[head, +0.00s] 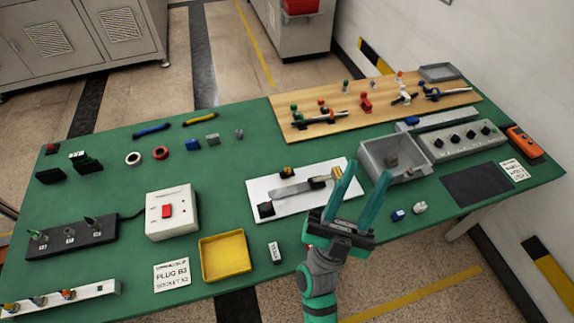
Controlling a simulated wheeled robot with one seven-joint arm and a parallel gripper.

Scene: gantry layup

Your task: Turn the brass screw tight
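A white plate (283,212) lies near the middle of the green table. It carries a grey metal bar, a black block (265,209) and a small dark-and-yellow part (287,172).
A grey open bin (373,174) stands right of the plate, close behind my fingers. A white box with a red switch (167,211) and a yellow tray (225,272) are to the left. A wooden board (290,125) with several clamps lies behind. Small blue and white pieces (398,215) lie right.

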